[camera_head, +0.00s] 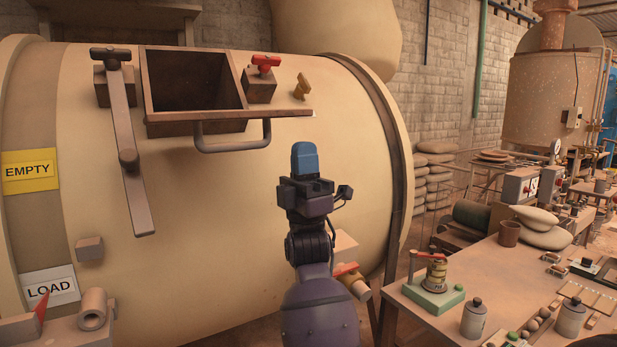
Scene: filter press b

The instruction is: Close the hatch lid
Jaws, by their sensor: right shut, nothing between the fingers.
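The hatch is a square, dark opening (190,80) with a brown metal frame on top of the big cream drum. The hatch lid (275,115) shows as a thin brown plate, almost edge-on, at the opening's near side and reaching past its right corner. The opening is uncovered. A grey U-shaped handle (235,147) hangs below the lid's edge. My right gripper (305,158) points up with its blue fingers together and nothing between them. In the picture it is just below and right of the lid, apart from the handle. My left gripper is not in view.
A long bar lever (128,155) lies left of the hatch on the drum (200,240). A cluttered workbench (400,290) stands at the right.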

